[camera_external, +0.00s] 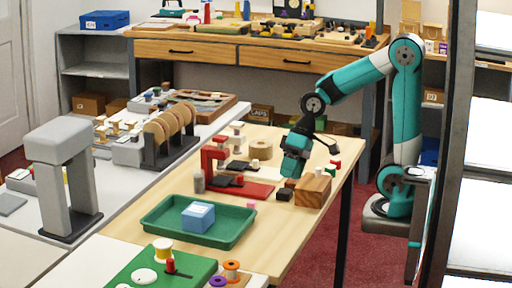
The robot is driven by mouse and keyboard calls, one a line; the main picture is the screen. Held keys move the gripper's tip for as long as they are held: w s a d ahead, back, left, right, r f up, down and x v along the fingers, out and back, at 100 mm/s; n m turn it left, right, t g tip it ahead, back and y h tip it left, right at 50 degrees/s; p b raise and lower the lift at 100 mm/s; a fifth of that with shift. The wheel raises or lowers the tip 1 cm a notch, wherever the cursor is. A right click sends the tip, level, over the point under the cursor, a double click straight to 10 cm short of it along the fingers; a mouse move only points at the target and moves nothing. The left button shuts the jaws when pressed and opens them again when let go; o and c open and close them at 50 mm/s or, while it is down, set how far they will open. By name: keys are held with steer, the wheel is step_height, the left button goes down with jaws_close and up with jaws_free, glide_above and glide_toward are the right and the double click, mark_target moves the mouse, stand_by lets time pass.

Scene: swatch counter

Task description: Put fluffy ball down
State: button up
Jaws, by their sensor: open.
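My gripper (290,176) hangs pointing down over the right part of the wooden counter (318,150), just behind a small dark block and a wooden block. Its jaws are open. I cannot pick out a fluffy ball for sure at this size. Whatever is directly behind or under the gripper is hidden.
A wooden block (313,191) and a black block (284,195) stand close by the gripper. A red clamp-like stand (214,160) is to its left. A green tray (163,233) holds a blue box (198,217). The counter's front right edge (310,232) is clear.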

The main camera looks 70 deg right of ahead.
steer(key=s+a+f+n+g+h, duration=0.1)
steer(key=s+a+n, duration=0.1)
steer(key=s+n, duration=0.5)
steer(key=s, duration=0.3)
steer(key=shift+a+g, duration=0.3)
steer(key=shift+g, duration=0.1)
steer(key=shift+s, duration=0.1)
step_height(320, 180, up, 12)
steer(key=p, duration=1.1)
steer(key=shift+f, duration=0.25)
